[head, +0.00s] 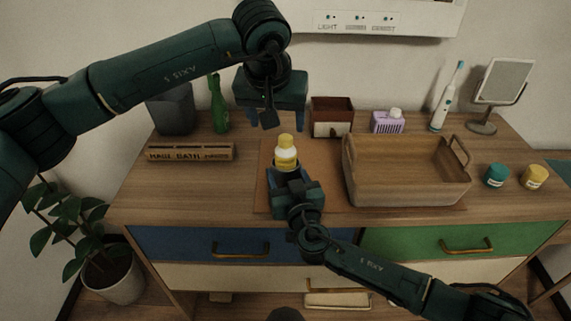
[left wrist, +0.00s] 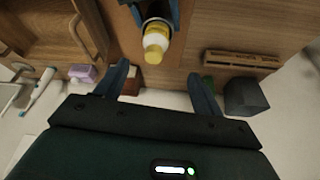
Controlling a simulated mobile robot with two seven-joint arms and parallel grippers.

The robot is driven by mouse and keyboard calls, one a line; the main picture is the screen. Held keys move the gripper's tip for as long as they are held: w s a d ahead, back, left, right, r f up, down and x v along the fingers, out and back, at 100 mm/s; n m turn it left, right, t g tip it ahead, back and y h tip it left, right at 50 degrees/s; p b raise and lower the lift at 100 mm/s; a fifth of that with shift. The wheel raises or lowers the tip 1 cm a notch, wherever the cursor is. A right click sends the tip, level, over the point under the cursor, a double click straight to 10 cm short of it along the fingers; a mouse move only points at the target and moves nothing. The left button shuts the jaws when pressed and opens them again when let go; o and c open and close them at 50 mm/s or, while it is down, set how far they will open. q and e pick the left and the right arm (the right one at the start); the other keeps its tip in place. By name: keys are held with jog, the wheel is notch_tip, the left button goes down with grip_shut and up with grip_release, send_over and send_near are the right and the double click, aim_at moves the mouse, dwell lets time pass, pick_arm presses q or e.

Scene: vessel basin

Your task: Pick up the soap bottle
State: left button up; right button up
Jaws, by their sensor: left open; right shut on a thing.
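The soap bottle (head: 286,154) is pale with a yellow cap and yellow on its body. It stands upright near the middle of the table. My right gripper (head: 287,172) is shut on its lower part, which the jaws hide. Whether its base touches the mat cannot be told. The bottle also shows in the left wrist view (left wrist: 156,38), seen from above between the blue fingers of my right gripper (left wrist: 157,14). My left gripper (head: 275,120) is open and empty, behind and above the bottle. Its two spread fingers show in the left wrist view (left wrist: 159,82).
A wooden basket (head: 405,187) stands close right of the bottle on a brown mat (head: 265,195). A lettered wooden block (head: 190,152), a green bottle (head: 218,105) and a dark bin (head: 171,112) are at left. A small box (head: 331,117) and a purple holder (head: 387,124) stand behind.

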aim_at(286, 150)
pick_arm(q)
jog(key=x, duration=0.6)
jog(key=shift+w+d+f, duration=0.1)
jog(key=shift+f, duration=0.25)
jog(key=x, duration=0.5)
jog(key=shift+d+f, duration=0.1)
jog(key=shift+d, duration=0.3)
jog(key=c, duration=1.2)
